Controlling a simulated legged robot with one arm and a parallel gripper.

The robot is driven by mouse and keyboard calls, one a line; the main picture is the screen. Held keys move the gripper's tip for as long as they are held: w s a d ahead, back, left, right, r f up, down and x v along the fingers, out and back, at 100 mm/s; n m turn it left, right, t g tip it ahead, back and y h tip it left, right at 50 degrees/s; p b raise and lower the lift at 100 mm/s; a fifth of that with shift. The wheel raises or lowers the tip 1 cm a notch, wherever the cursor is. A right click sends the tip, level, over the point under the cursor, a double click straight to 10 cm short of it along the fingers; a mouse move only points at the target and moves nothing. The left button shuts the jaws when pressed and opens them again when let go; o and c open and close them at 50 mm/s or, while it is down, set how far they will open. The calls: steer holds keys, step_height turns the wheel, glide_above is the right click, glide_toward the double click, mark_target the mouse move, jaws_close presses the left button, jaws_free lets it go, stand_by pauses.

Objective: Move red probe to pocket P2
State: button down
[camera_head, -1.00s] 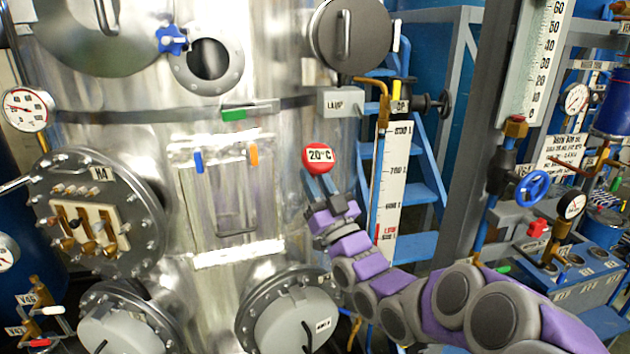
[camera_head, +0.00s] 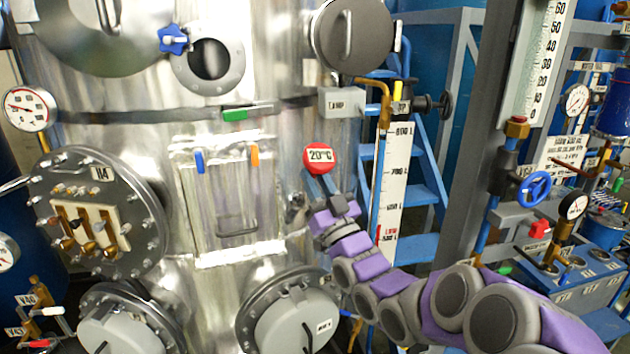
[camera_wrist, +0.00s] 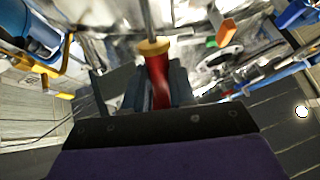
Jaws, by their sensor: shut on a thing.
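The red probe (camera_head: 319,157) has a round red head with a "20°C" label. My gripper (camera_head: 322,186) is shut on it, in front of the steel tank's right side. In the wrist view the probe's red handle (camera_wrist: 158,80) sits between the two dark fingers, with a yellow collar and a thin metal stem pointing away. Blue (camera_head: 199,161) and orange (camera_head: 254,156) tabs show on the clear front panel of the tank. I cannot make out any mark reading P2, so I cannot tell which place is that pocket.
The steel tank (camera_head: 290,130) fills the left and middle. A round flange with bolts (camera_head: 150,200) and lower hatches (camera_head: 300,325) stick out. A white level scale (camera_head: 396,180) and blue ladder (camera_head: 425,190) stand to the right. Gauges and valves (camera_head: 534,189) crowd the far right.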

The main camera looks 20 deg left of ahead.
steer(key=w+a+f+b, duration=0.1)
steer(key=w+a+f, duration=0.2)
steer(key=f, duration=0.4)
steer(key=shift+w+a+f+b, duration=0.25)
steer(key=shift+w+a+b, duration=0.1)
steer(key=shift+a, duration=0.2)
stand_by(3.3)
steer(key=c, duration=0.8)
jaws_free()
steer(key=shift+c, duration=0.2)
steer(key=shift+d+f, duration=0.1)
steer(key=b+v, duration=0.2)
steer(key=v, duration=1.5)
steer(key=shift+b, duration=0.4)
steer(key=shift+f, duration=0.1)
